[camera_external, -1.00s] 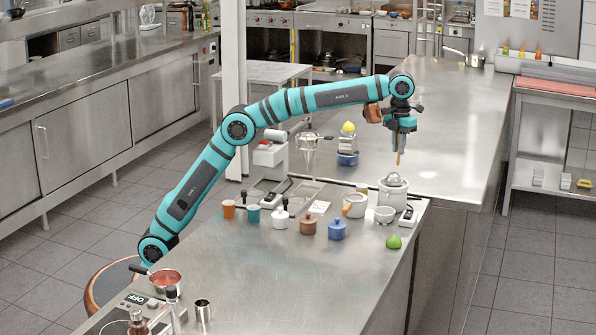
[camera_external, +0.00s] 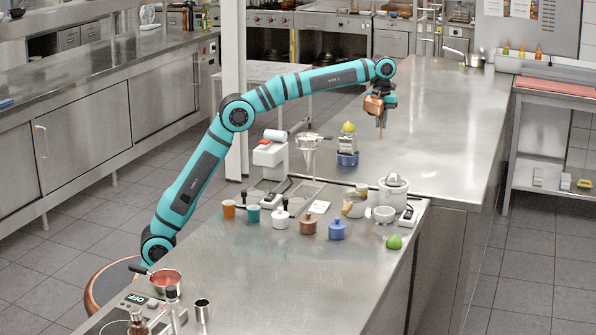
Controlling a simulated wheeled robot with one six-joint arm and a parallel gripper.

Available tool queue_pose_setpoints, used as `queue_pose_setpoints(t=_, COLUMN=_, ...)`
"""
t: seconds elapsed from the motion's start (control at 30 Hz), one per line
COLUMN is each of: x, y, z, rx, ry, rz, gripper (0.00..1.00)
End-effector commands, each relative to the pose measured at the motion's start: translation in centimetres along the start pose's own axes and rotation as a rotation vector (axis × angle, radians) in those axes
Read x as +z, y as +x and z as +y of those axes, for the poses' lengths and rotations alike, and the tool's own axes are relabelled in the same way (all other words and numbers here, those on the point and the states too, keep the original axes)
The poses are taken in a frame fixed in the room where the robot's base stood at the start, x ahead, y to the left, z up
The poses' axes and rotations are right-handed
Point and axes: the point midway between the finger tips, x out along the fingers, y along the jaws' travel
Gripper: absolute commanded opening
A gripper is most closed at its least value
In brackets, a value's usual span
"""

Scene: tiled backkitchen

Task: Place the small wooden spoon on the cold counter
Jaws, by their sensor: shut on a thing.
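My gripper (camera_external: 382,108) points down, shut on the small wooden spoon (camera_external: 380,127). Only the lower end of the spoon shows below the jaws; the rest is hidden. The spoon hangs roughly upright in front of the long steel counter (camera_external: 446,126) at the back, which I take to be the cold counter. It appears apart from the surface, but its exact height is hard to tell.
A lemon-topped grater (camera_external: 348,139) in a blue bowl (camera_external: 347,159) stands left of the spoon. A lidded white pot (camera_external: 393,192), small blue pot (camera_external: 337,230) and lime (camera_external: 394,242) are nearer.

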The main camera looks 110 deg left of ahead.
Motion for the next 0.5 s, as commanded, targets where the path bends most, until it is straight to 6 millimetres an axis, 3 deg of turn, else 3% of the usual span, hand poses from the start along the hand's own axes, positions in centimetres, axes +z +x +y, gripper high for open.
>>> queue_pose_setpoints(t=0.3, x=-0.1, y=4.2, z=0.0, rx=0.003, ry=0.001, rz=0.002, gripper=0.00)
queue_pose_setpoints(t=0.5, x=-0.1, y=5.8, z=0.0, rx=0.000, ry=0.001, rz=0.000, gripper=0.00)
